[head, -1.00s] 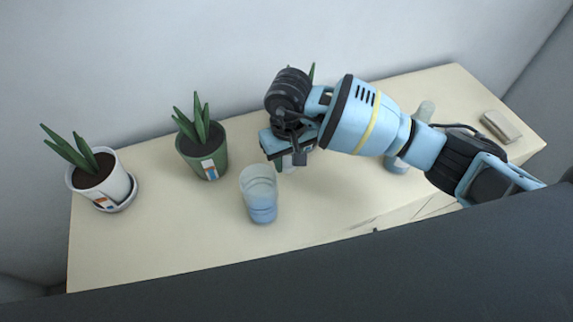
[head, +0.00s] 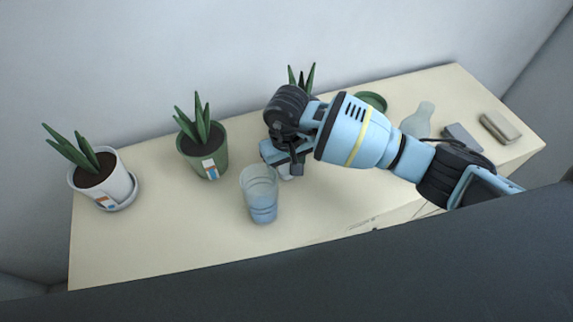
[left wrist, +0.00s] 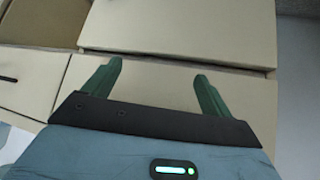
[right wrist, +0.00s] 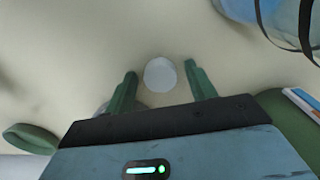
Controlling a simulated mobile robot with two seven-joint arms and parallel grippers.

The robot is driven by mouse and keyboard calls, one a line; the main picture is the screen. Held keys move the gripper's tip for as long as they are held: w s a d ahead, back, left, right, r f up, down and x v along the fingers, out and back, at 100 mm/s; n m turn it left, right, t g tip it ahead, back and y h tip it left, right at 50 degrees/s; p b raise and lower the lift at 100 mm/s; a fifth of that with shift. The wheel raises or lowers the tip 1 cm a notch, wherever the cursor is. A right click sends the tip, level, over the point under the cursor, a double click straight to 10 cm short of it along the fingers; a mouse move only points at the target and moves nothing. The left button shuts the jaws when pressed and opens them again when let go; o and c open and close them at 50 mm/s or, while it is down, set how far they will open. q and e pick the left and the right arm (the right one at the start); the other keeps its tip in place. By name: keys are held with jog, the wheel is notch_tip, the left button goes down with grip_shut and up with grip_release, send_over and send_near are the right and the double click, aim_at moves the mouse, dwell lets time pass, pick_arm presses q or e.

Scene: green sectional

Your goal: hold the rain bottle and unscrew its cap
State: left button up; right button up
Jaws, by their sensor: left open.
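A pale translucent blue bottle (head: 418,121) stands on the table right of centre, its lower part hidden by my right arm. A small round white thing, likely the cap (head: 287,173), is on the table under my right gripper (head: 281,160). In the right wrist view the white disc (right wrist: 160,74) shows between and just beyond the tips of my right gripper (right wrist: 160,82), which is open with gaps on both sides. My left gripper (left wrist: 155,78) is open and empty in front of the cabinet drawers, outside the head view.
A ribbed glass (head: 260,195) stands close left of my right gripper. A green pot (head: 207,158) and a white pot (head: 100,182) hold plants farther left. A green dish (head: 372,101), a dark block (head: 462,137) and a beige block (head: 500,127) are at right. The front middle is clear.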

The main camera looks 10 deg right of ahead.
aim_at(287, 170)
jog(key=shift+r, duration=0.75)
notch_tip(287, 170, up, 11)
jog(key=shift+s+d+f, duration=0.1)
dwell(0.3)
